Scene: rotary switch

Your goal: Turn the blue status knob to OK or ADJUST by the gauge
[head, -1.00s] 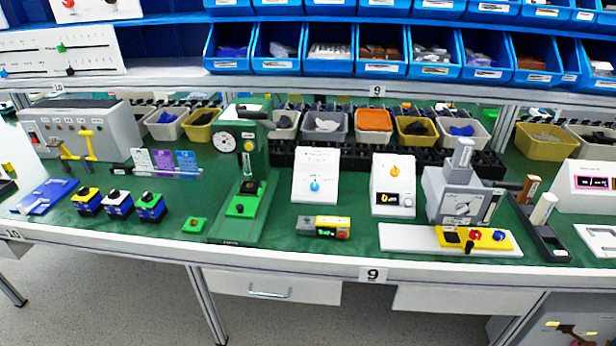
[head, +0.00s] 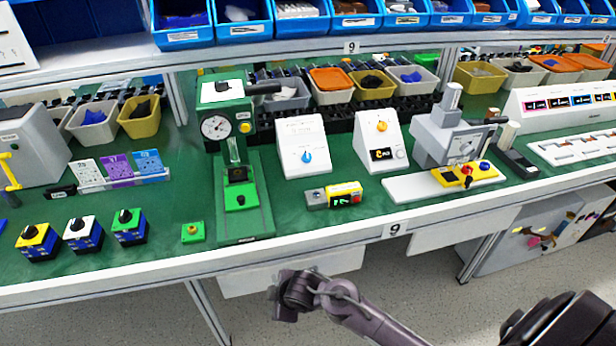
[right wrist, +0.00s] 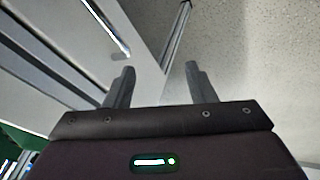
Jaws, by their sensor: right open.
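A blue knob (head: 307,156) is on the sloped front of a white box (head: 302,134) near the middle of the bench in the head view. Its dial print is too small to read. A green stand with a round white dial gauge (head: 215,127) is left of the box. A second, smaller blue knob (head: 484,166) sits on a yellow plate at the grey press. My right gripper (head: 281,297) is below and in front of the bench edge, apart from the knobs. Its fingers (right wrist: 160,68) are spread and empty in the right wrist view. My left gripper is not in view.
A white box with an orange knob (head: 381,127) stands right of the blue-knob box. The bench's front edge (head: 300,248) is between my gripper and the boxes. Bins line the back.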

